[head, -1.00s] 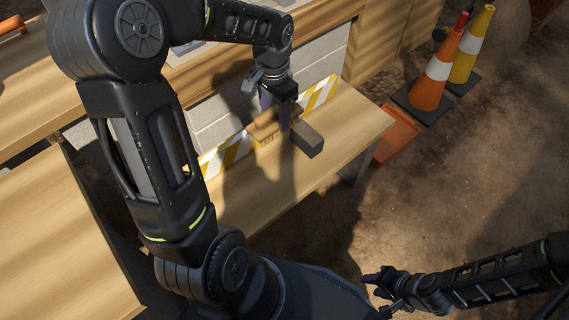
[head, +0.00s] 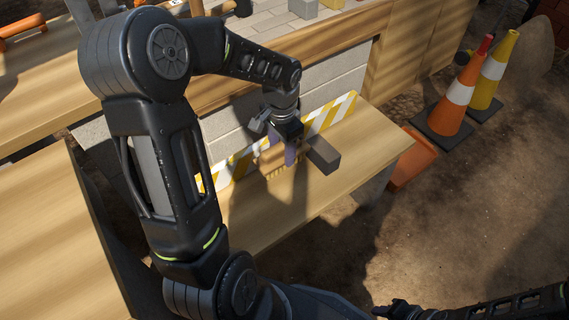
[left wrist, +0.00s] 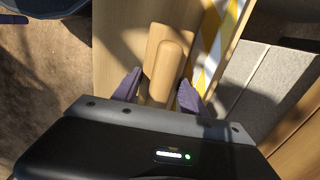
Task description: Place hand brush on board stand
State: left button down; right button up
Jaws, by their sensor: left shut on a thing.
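My left gripper (head: 279,152) has its purple fingers shut on the wooden hand brush (head: 274,158), whose yellow bristles point down. In the left wrist view the brush (left wrist: 165,60) is pale wood with a rounded raised handle between the two fingers (left wrist: 158,92). The brush is over the wooden bench top (head: 245,220), beside a yellow-and-white striped board (head: 334,113) standing along its back edge. I cannot tell whether the bristles touch the bench. I take the bench with its board as the board stand. My right gripper (head: 392,310) is low at the bottom edge, its fingers unclear.
A dark grey block (head: 323,155) shows just right of the brush; I cannot tell what it rests on. A grey block wall (head: 220,142) is behind the striped board. An orange bin (head: 412,162) and traffic cones (head: 462,90) stand right. The bench's right end is clear.

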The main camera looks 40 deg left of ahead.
aim_at(282, 162)
pick_arm(q)
jog(key=shift+f, duration=0.2)
jog(key=shift+f+b, duration=0.85)
jog(key=shift+f, duration=1.6)
jog(key=shift+f, duration=0.1)
jog(key=c, duration=0.6)
grip_release()
notch_tip(282, 162, up, 12)
jog(key=p, duration=0.3)
jog(key=shift+p, duration=0.4)
